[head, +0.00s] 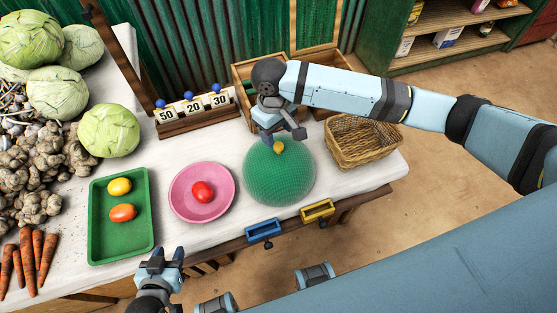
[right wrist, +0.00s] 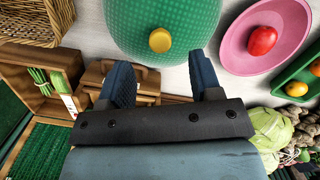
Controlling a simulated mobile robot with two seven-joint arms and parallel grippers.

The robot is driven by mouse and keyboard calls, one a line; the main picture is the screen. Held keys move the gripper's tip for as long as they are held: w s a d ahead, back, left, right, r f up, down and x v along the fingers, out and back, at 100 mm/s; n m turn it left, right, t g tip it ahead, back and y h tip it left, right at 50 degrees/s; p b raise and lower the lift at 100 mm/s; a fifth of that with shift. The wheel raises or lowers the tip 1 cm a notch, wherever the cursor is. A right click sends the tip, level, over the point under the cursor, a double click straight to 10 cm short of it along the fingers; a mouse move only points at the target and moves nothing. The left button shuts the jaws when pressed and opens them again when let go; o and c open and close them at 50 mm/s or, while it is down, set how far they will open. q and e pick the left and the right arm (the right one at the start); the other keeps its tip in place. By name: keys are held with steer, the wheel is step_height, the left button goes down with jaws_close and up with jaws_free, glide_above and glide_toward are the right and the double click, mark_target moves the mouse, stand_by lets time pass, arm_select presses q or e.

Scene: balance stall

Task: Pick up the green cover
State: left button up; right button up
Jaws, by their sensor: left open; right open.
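The green cover (head: 281,178) is a domed mesh with a small yellow knob (head: 278,147) on top, standing on the white table. In the right wrist view the cover (right wrist: 185,18) and its knob (right wrist: 160,40) lie just beyond my fingertips. My right gripper (head: 284,137) is over the far side of the dome, close to the knob, open with nothing between its fingers; it also shows in the right wrist view (right wrist: 163,75). What is under the cover is not clear. My left gripper (head: 166,259) is open and empty at the table's front edge.
Left of the cover are a pink plate (head: 220,208) with a red fruit and a green tray (head: 121,247) with two fruits. A wicker basket (head: 361,141) stands right of it. Number cards (head: 194,107) and wooden boxes are behind. Vegetables fill the left side.

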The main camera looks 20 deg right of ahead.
mark_target(278, 145)
steer(key=shift+s+d+f, duration=0.1)
steer(key=shift+f, duration=1.6)
steer(key=shift+s+d+f, duration=0.1)
steer(key=shift+f, duration=1.6)
steer(key=shift+a, duration=0.1)
jaws_close()
